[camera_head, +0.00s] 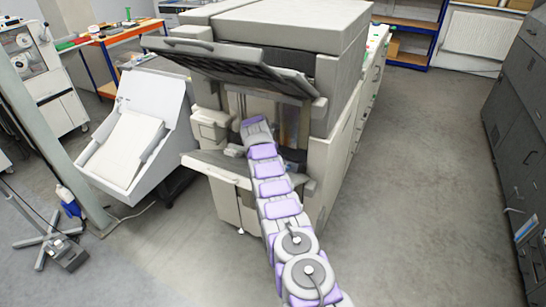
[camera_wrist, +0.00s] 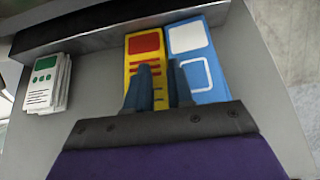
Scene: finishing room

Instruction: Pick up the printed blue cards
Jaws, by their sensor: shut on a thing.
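The blue cards (camera_wrist: 204,62), printed with a white block and a white outline, lie in a grey tray in the wrist view. A yellow and red stack of cards (camera_wrist: 144,44) lies right beside them on the left. My gripper (camera_wrist: 160,68) is shut, with its two dark fingers over the yellow stack and the left edge of the blue one. What shows between the fingers is yellow with red lines, so it appears to hold the yellow cards; the exact contact is hidden. In the head view my arm reaches into the open machine, and the gripper and cards are hidden.
White and green cards (camera_wrist: 45,84) stand at the tray's left. The grey tray (camera_wrist: 92,90) has a raised back edge. In the head view, the machine's raised lid (camera_head: 235,67) hangs above my arm. Open floor (camera_head: 410,180) lies to the right.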

